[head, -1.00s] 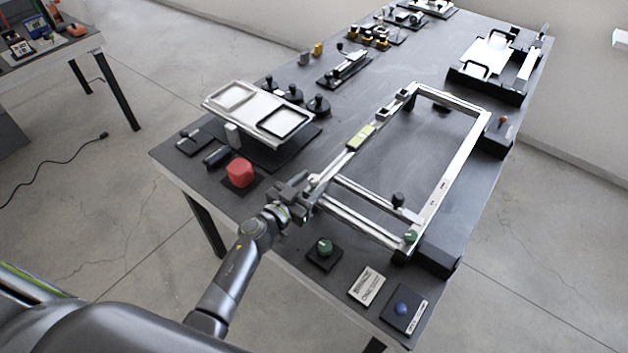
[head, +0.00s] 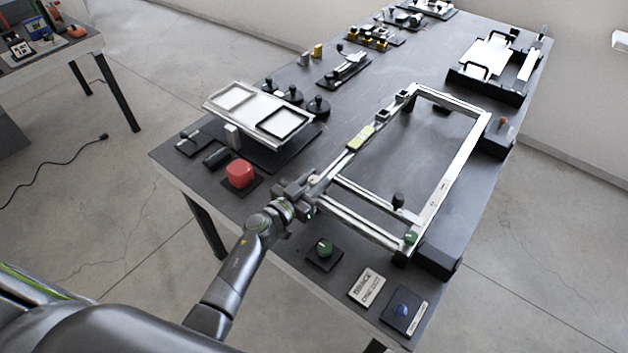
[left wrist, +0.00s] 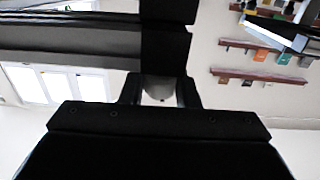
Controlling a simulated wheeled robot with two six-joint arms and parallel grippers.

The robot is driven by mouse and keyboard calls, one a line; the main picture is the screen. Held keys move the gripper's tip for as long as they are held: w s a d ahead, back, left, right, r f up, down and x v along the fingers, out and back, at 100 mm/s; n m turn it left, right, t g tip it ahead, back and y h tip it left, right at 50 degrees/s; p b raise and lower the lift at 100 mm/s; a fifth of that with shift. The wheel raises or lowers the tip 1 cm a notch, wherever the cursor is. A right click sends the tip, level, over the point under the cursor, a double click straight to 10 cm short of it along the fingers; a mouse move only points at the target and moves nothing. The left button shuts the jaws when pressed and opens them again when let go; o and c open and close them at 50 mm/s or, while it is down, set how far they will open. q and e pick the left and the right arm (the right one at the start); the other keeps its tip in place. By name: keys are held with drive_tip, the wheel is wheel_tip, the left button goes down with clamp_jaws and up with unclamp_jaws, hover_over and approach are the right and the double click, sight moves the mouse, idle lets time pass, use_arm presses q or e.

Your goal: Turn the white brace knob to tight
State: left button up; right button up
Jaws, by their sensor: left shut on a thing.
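My left gripper (head: 308,187) is at the near left corner of the metal frame (head: 442,190) on the dark table. In the left wrist view, a pale rounded knob (left wrist: 160,89) sits between the two dark fingers (left wrist: 160,92), which are shut on it. This looks like the white brace knob. In the head view the gripper hides the knob, and I cannot read its turned position. My right gripper is not in view.
A red block (head: 240,173) stands left of my gripper. A green knob (head: 324,248) on a dark base is in front of it. Another green knob (head: 411,238) is at the frame's near right corner. A white tray (head: 262,112) stands behind left.

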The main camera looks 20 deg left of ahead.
use_arm(q)
drive_tip(key=shift+a+r+m+g+h+p, duration=0.15)
drive_tip(key=shift+m+g+h+p, duration=0.65)
drive_tip(key=shift+m+h+p, duration=0.6)
drive_tip(key=m+g+h, duration=0.1)
drive_tip(key=h, duration=0.1)
drive_tip(key=shift+w+g+h, duration=0.1)
drive_tip(key=shift+g+h, duration=0.2)
drive_tip(key=shift+g, duration=0.1)
drive_tip(key=m+g+h, duration=0.1)
drive_tip(key=m+g+h+b, duration=0.1)
drive_tip(key=shift+f+m+g, duration=0.25)
drive_tip(key=shift+m+g, duration=0.05)
drive_tip(key=shift+m, duration=0.1)
drive_tip(key=shift+m+g+h+b, duration=1.1)
drive_tip(key=shift+m+g+b, duration=0.15)
drive_tip(key=shift+g, duration=0.35)
drive_tip(key=shift+r, duration=0.1)
drive_tip(key=o, duration=0.9)
